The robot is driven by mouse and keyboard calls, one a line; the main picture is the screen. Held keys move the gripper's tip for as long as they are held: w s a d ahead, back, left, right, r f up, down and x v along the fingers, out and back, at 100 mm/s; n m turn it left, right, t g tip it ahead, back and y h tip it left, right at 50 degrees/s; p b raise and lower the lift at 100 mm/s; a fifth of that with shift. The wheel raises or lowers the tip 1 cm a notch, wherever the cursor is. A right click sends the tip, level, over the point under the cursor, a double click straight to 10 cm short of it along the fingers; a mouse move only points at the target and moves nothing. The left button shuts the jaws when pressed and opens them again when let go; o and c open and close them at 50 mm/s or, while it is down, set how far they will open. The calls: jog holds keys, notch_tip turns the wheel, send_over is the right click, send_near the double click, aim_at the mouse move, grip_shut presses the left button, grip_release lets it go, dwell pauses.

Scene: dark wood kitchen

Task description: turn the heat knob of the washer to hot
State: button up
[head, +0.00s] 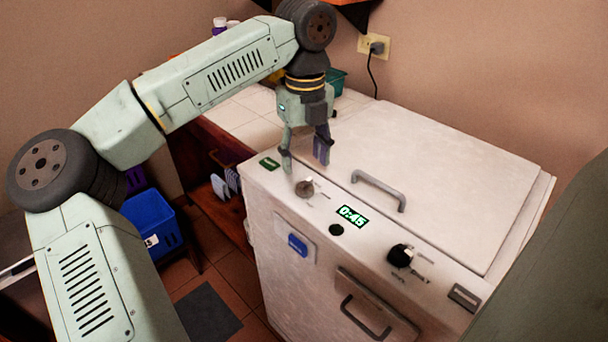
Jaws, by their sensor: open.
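The white washer (300,228) stands at the centre right, its control panel along the front top edge. The labels are too small to read, so I cannot tell which knob is the heat knob. A green display (351,216) between them reads 0:45. My gripper (304,166) points down just above and behind the light knob, with its fingers apart and nothing between them. I cannot tell whether a finger touches the knob.
A metal lid handle (378,190) rises from the washer top close to my gripper's right. A small round dark button (336,229) lies between the knobs. A tiled counter (240,118) is behind left, and a blue bin (150,222) stands on the floor.

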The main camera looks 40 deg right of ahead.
aim_at(305, 181)
notch_tip(305, 181, down, 6)
jog(key=shift+f+p, duration=0.15)
jog(key=shift+p, duration=0.5)
jog(key=c, duration=1.1)
jog(key=shift+c, duration=0.2)
